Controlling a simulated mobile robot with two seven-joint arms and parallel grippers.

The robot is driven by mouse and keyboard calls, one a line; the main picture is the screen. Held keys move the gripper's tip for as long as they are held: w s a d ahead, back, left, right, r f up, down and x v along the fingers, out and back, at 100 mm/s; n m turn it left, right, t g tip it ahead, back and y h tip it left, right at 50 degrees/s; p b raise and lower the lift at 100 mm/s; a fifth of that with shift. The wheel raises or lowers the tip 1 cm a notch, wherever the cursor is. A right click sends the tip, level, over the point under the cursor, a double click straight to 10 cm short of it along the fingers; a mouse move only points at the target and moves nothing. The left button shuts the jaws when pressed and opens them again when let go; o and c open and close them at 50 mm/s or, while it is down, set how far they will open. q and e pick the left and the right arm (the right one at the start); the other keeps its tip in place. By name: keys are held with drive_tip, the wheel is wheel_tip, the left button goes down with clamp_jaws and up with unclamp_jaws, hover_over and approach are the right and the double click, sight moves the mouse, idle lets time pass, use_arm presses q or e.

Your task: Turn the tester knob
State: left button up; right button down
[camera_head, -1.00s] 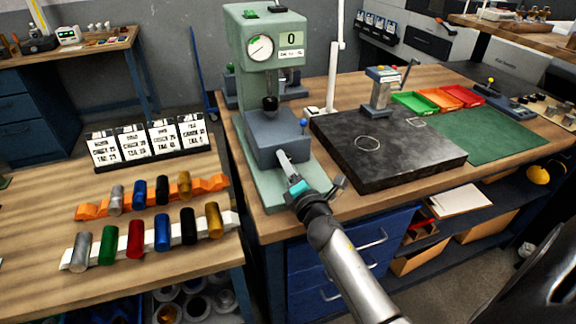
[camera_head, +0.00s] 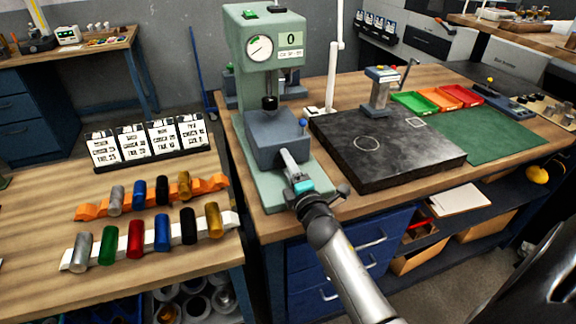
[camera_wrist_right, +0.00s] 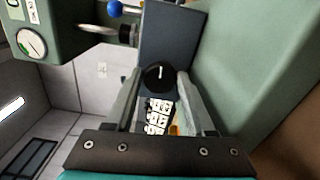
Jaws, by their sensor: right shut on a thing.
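The tester (camera_head: 262,40) is a pale green machine with a round dial gauge (camera_head: 259,48) and a small display showing 0. It stands at the left end of the right-hand bench. Its dark grey block (camera_head: 277,137) faces my right gripper (camera_head: 288,158). In the right wrist view, the round black knob (camera_wrist_right: 158,77) with a light mark sits on the grey block, between the two fingertips of my right gripper (camera_wrist_right: 157,82). The fingers are shut on the knob. In the head view the knob is hidden behind the gripper. My left gripper is out of view.
A blue-tipped lever (camera_head: 303,123) sticks out beside the grey block. A dark surface plate (camera_head: 400,165) lies close on the right. Coloured cylinders lie on an orange rack (camera_head: 205,183) and a white rack (camera_head: 232,222) on the left table.

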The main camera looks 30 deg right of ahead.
drive_tip(key=shift+c, duration=1.4)
unclamp_jaws()
